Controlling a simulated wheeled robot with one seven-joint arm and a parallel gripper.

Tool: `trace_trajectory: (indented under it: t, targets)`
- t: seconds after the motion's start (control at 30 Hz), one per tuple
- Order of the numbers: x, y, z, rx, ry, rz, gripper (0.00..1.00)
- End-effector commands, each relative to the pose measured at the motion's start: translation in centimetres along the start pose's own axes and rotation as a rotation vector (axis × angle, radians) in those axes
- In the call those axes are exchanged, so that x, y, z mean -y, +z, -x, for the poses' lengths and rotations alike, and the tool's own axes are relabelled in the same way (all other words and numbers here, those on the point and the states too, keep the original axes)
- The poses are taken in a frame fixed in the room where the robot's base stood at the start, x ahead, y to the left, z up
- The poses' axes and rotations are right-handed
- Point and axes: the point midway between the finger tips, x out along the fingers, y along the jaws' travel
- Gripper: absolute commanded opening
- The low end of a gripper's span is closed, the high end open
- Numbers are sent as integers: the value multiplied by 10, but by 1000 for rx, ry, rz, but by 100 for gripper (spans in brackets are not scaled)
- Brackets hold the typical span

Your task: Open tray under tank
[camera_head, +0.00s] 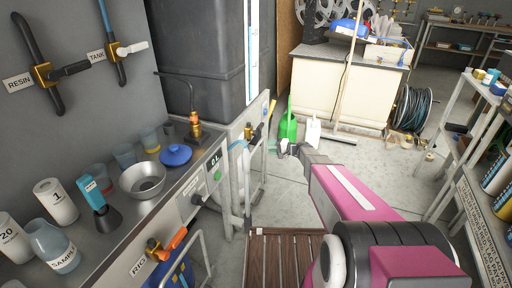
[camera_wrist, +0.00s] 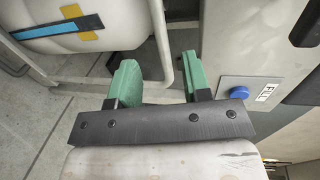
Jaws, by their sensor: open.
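A large dark grey tank (camera_head: 205,60) with a level strip on its right side stands at the back left in the head view. I cannot make out a tray under it. My gripper (camera_head: 285,148) is at the end of the magenta arm, right of the tank's stand, small and partly hidden in the head view. In the wrist view the two green fingers of my gripper (camera_wrist: 158,68) are apart with nothing between them. A metal tube (camera_wrist: 162,40) passes just beyond them. A white rounded container (camera_wrist: 85,25) with yellow and blue marks lies beyond, to the left.
A blue button (camera_wrist: 239,92) labelled FILL is on a panel right of the fingers. A steel counter (camera_head: 110,235) with cups and a bowl (camera_head: 143,181) runs along the left. A green bottle (camera_head: 288,125) stands behind my gripper. Grey floor (camera_head: 370,170) is open toward the right shelf.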

Motion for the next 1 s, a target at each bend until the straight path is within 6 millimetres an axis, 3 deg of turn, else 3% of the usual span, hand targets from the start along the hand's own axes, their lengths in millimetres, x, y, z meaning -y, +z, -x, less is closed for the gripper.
trace_trajectory:
  t: [0.6, 1.0]
  targets:
    - [-1, 0, -91, 2, 1, 0, 44]
    - [0, 1, -106, 1, 1, 0, 44]
